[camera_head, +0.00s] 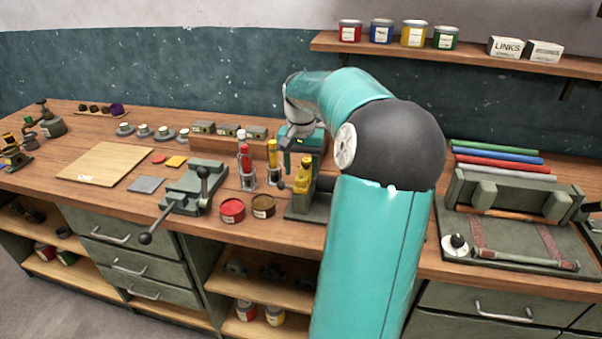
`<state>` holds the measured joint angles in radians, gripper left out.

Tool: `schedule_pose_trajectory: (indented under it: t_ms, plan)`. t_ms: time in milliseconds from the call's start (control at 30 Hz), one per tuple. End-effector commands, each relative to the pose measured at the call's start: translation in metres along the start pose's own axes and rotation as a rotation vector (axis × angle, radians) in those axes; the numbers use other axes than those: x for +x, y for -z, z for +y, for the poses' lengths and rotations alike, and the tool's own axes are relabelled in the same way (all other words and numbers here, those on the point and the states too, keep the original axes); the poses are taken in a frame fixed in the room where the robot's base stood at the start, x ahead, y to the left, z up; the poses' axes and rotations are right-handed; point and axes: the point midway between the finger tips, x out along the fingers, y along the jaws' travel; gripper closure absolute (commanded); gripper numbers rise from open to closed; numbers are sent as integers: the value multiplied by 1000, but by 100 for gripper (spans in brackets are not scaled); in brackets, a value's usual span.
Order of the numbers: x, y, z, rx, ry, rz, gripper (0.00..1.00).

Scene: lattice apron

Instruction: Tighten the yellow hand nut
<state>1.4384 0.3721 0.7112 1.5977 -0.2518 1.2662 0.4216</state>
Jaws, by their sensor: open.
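A yellow part, which looks like the hand nut (303,178), sits upright on a dark green fixture (308,207) near the bench's front edge, mid-picture. My arm reaches up and over, and my gripper (296,161) hangs down just above the yellow part. Its dark fingers are small in the picture and look parted, with nothing seen held. I cannot tell whether they touch the yellow part. My own arm hides the right side of the fixture and the bench behind it.
Red and yellow bottles (272,159) stand close left of the fixture, with two open tins (232,210) in front. A green vise (195,188) is further left. A clamping frame (515,215) lies right of my arm. The bench's left middle holds a flat board (105,163).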

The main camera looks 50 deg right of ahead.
Motion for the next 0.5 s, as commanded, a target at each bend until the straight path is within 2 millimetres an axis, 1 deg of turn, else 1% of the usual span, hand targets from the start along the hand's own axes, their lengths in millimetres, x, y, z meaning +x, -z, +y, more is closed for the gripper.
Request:
schedule_pose_trajectory:
  t_ms: [33, 100, 200, 467, 500]
  plan:
    - [8, 0, 0, 0, 1, -2, 47]
    - [15, 0, 0, 1, 1, -2, 47]
    - [21, 0, 0, 1, 0, 0, 47]
    - [22, 0, 0, 0, 0, 1, 47]
    - [22, 0, 0, 0, 0, 1, 51]
